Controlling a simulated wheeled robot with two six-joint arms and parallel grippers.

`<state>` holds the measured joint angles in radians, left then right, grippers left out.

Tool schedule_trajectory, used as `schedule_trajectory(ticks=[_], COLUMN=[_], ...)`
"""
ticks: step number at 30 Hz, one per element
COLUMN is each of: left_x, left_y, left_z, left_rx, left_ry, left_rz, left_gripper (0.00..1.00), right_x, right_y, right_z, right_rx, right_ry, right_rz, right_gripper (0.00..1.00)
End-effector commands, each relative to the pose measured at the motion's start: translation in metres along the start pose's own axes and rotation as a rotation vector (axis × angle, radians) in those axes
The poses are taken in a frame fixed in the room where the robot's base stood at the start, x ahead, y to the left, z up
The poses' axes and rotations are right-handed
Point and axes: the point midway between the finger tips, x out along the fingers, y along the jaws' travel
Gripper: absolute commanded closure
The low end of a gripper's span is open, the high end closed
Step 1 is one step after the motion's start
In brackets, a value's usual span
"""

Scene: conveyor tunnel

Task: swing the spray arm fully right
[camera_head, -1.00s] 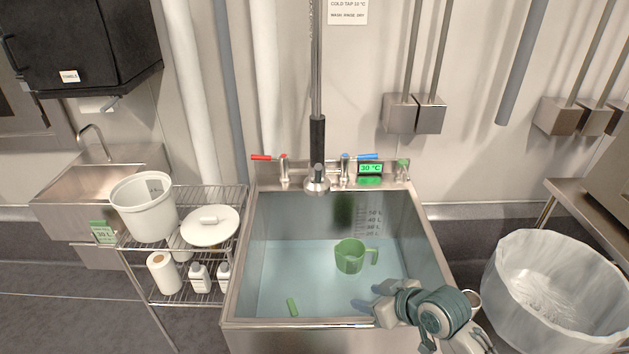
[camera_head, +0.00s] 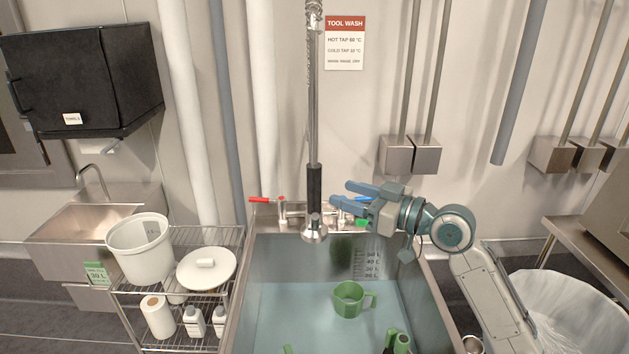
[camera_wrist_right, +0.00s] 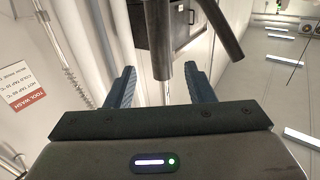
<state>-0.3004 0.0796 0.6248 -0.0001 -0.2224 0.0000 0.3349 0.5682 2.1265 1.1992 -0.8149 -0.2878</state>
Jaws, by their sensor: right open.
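The spray arm (camera_head: 314,185) hangs straight down over the middle of the sink (camera_head: 240,300), with a black grip and a metal spray head (camera_head: 314,232) at its lower end. My right gripper (camera_head: 340,194) is open and empty, just right of the black grip, its blue fingers pointing left towards it. I cannot tell whether a finger touches the grip. In the right wrist view, the open fingers (camera_wrist_right: 160,88) flank the end of a dark tube (camera_wrist_right: 158,40), which I cannot identify for sure. My left gripper is not in view.
A red-handled tap (camera_head: 282,208) stands left of the spray arm; the blue-handled tap is partly behind my right gripper. A green jug (camera_head: 348,300) is in the water. Wall boxes (camera_head: 410,155) with pipes are behind right. A wire rack (camera_head: 205,240) stands left.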

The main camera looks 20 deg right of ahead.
Motion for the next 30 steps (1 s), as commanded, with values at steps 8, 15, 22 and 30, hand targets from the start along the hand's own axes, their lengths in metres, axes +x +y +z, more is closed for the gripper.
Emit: schedule_trajectory(ticks=[8, 15, 22, 30], left_x=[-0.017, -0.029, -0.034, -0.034], left_y=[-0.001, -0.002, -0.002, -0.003], left_z=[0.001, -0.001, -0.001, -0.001], left_rx=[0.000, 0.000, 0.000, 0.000], left_ry=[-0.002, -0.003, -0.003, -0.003], left_rz=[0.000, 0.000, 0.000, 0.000], left_gripper=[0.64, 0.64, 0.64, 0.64], right_x=[0.035, 0.066, 0.083, 0.085], right_y=[-0.001, -0.001, 0.000, 0.000], right_z=[-0.003, -0.003, 0.000, 0.001], right_rx=[0.005, 0.004, 0.001, 0.000], right_ry=[0.002, 0.000, -0.002, -0.002], right_rz=[-0.002, -0.001, 0.000, 0.000], right_gripper=[0.51, 0.51, 0.51, 0.51])
